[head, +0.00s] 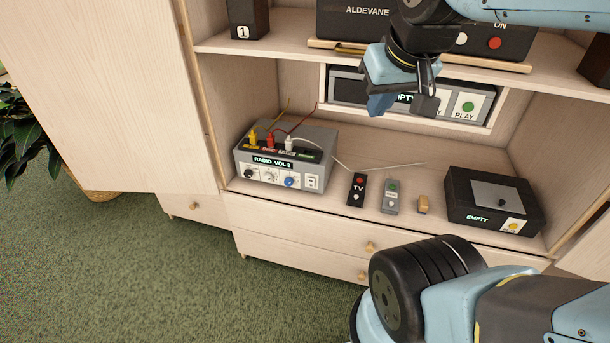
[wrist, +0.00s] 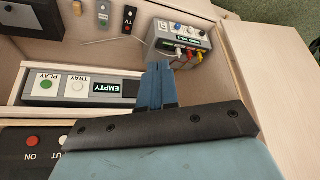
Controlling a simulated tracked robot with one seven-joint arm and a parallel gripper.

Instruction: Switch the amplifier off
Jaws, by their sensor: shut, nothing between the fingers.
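The amplifier (head: 243,158) is a grey box at the left of the open shelf, its lit display reading "RADIO VOL 2". Its front has knobs, one of them blue (head: 291,182), and a small white switch panel (head: 312,182) at the right end; I cannot tell the switch position. Yellow, red and white plugs sit in its top. It also shows upside down in the wrist view (wrist: 165,33). My gripper (head: 379,106) is shut and empty, in front of the upper shelf, above and to the right of the amplifier. Its blue fingers (wrist: 157,84) are together in the wrist view.
A disc player (head: 351,88) with a PLAY button is set in the niche behind my gripper. The TV remote (head: 356,190), a grey remote (head: 391,197), a small tan block (head: 423,205) and a black box (head: 460,190) reading "EMPTY" stand right of the amplifier. An upper shelf (head: 270,45) overhangs.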

